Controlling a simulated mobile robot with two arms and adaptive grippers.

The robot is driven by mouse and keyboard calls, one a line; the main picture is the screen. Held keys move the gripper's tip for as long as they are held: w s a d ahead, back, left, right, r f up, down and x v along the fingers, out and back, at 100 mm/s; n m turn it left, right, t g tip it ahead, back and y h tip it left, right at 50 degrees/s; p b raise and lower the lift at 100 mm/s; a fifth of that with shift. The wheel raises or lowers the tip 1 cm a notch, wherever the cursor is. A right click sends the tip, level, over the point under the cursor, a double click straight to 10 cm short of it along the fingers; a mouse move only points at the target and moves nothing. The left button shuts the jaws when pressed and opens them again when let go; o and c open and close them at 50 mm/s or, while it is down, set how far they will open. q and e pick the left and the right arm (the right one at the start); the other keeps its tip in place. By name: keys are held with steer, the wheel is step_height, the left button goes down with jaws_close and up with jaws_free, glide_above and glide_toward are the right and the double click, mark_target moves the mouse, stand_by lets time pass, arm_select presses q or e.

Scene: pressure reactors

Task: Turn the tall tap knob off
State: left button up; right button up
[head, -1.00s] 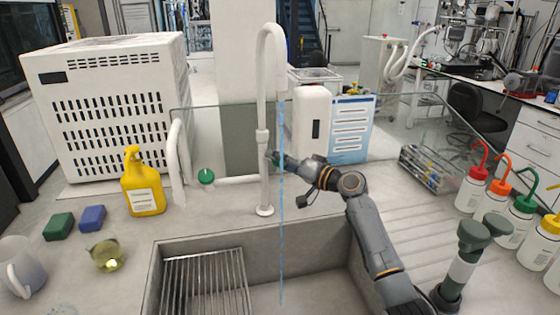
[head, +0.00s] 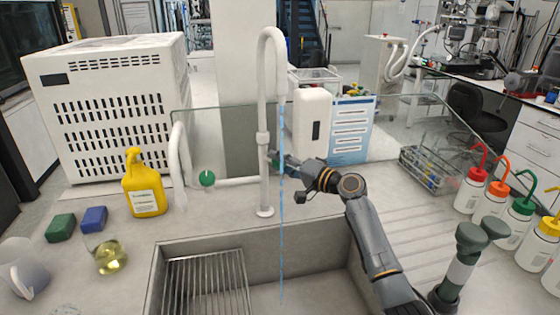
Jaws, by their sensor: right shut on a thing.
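The tall white tap (head: 264,110) stands behind the sink, and a thin blue stream of water (head: 281,215) falls from its spout into the basin. My right gripper (head: 272,158) is at the tap's column, about halfway up, and is shut on the tall tap's knob, of which only a little green shows; the fingers and the stream hide the rest. A second green knob (head: 207,178) sits on the lower white tap (head: 179,165) to the left. My left gripper is not in view.
The sink (head: 300,236) has a wire rack (head: 205,285) at its left. A yellow bottle (head: 146,190), two sponges and a beaker stand left. A glass screen and a white dispenser (head: 312,122) are behind the tap. Several wash bottles (head: 492,203) stand right.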

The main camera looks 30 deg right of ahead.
steer(key=shift+m+p, duration=0.45)
steer(key=shift+m, duration=0.75)
steer(key=o, duration=1.2)
steer(key=shift+d, duration=0.1)
steer(key=v, duration=1.2)
